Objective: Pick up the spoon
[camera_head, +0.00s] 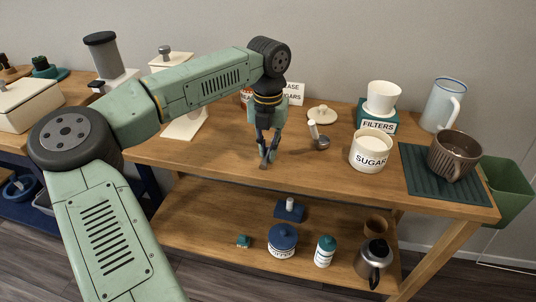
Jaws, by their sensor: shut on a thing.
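My gripper (267,156) points down over the wooden table's top, left of its middle, with its fingers close together. It is shut on a small, thin, dark piece, taken to be the spoon (263,166), whose lower tip shows just under the fingertips. The fingers hide most of it, so its full shape cannot be made out. The tip is at or just above the table top (225,160); I cannot tell whether it touches.
A metal piece with a pale handle (320,140) lies right of my gripper. Farther right are the sugar canister (370,152), filters box (377,117), and brown mug (453,154) on a green mat (418,174). A lower shelf (200,220) holds several jars. Table top near the gripper's front is clear.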

